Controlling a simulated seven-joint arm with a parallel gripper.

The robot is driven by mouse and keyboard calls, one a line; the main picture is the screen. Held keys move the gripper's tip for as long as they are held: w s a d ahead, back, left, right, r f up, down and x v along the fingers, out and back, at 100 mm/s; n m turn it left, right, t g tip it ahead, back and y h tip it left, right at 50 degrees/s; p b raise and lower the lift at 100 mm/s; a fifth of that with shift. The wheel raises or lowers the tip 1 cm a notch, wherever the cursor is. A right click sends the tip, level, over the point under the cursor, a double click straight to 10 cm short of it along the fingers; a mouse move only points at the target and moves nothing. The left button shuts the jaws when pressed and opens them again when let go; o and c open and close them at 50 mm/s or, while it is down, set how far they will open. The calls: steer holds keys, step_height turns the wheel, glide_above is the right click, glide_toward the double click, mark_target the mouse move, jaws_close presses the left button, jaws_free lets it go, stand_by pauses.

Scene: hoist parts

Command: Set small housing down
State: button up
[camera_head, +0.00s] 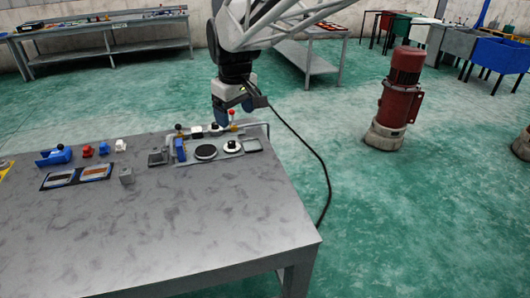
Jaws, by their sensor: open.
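My gripper (232,112) hangs pointing down over the far right part of the grey table. Its jaws are open, with blue parts at the fingers. A small red ball-topped part (232,116) shows at the fingers. Below is a grey tray (220,158) with a blue upright part (180,149), a dark disc (205,152) and a white round part with a black top (232,146). I cannot tell which part is the small housing, nor whether the fingers touch anything.
On the table (180,220) stand a blue part (55,156), red part (88,151), white part (120,145), grey block (126,176) and two shallow trays (95,172). The table's front is clear. A black cable hangs past its right edge. A red motor (402,90) stands on the floor.

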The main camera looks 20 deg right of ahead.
steer(key=s+d+f+m, duration=0.2)
steer(key=s, duration=0.7)
steer(key=s+d+f+m, duration=0.2)
steer(key=s, duration=0.7)
steer(key=s+d+f+m, duration=0.2)
steer(key=s+d, duration=0.1)
steer(key=s, duration=0.6)
steer(key=shift+s+f+m+t, duration=0.2)
steer(key=shift+m+t, duration=0.1)
steer(key=shift+t, duration=0.1)
steer(key=shift+d, duration=0.1)
